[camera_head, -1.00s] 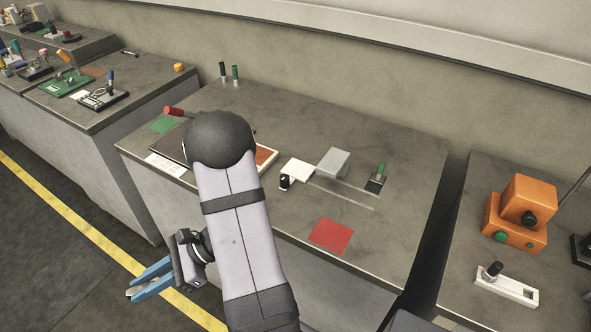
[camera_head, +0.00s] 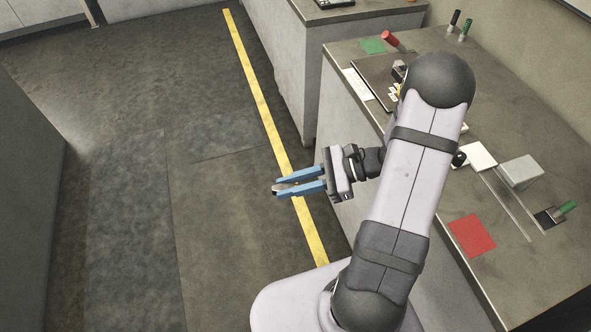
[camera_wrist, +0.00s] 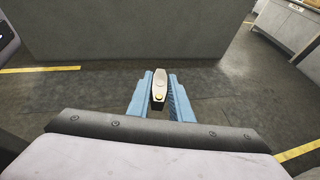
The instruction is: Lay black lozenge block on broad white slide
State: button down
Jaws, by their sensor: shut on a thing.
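My gripper (camera_head: 277,187) is out over the floor, left of the bench and well away from it. Its blue fingers are shut on a small lozenge-shaped block (camera_wrist: 159,88). In the wrist view the block shows a pale top, a small yellow spot and dark sides; in the head view the fingers mostly hide it. A flat white square plate (camera_head: 478,157), which looks like the broad white slide, lies on the bench at the head of a thin rail. My arm passes close to its left side.
On the bench stand a grey block (camera_head: 521,171), a green-handled piece (camera_head: 566,208), a red pad (camera_head: 472,235) and a black knob (camera_head: 459,159) beside the plate. A dark tray (camera_head: 375,78) lies behind my arm. Open floor with a yellow line (camera_head: 262,100) lies left of the bench.

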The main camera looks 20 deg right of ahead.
jog(key=s+d+n+g+h+p, duration=0.5)
jog(key=s+d+n+g+h, duration=0.3)
jog(key=s+d+n+g, duration=0.75)
jog(key=d+r+n+h, duration=0.2)
jog(key=d+n+h, duration=0.1)
jog(key=d, duration=0.3)
jog(key=w+d+r+n+h+p, duration=0.1)
jog(key=d+n+h, duration=0.2)
jog(key=d, duration=0.4)
jog(key=w+d+r+n+h, duration=0.1)
jog(key=d+r+n+h, duration=0.1)
jog(key=d, duration=0.5)
jog(key=shift+w+r+n+g+h+p, duration=0.25)
jog(key=shift+r+n+h+p, duration=0.05)
jog(key=shift+n+h, duration=0.5)
jog(key=w+d+r+n+t+h, duration=0.2)
jog(key=d+r+n+h, duration=0.1)
jog(key=d, duration=0.4)
jog(key=w+d+r+n+t+h+b, duration=0.1)
jog(key=w+d+r+n+t+h, duration=0.1)
jog(key=d, duration=0.5)
jog(key=shift+w+r+n+t+h, duration=0.4)
jog(key=shift+w+r+n+h, duration=0.45)
jog(key=shift+n, duration=0.1)
jog(key=shift+a, duration=0.1)
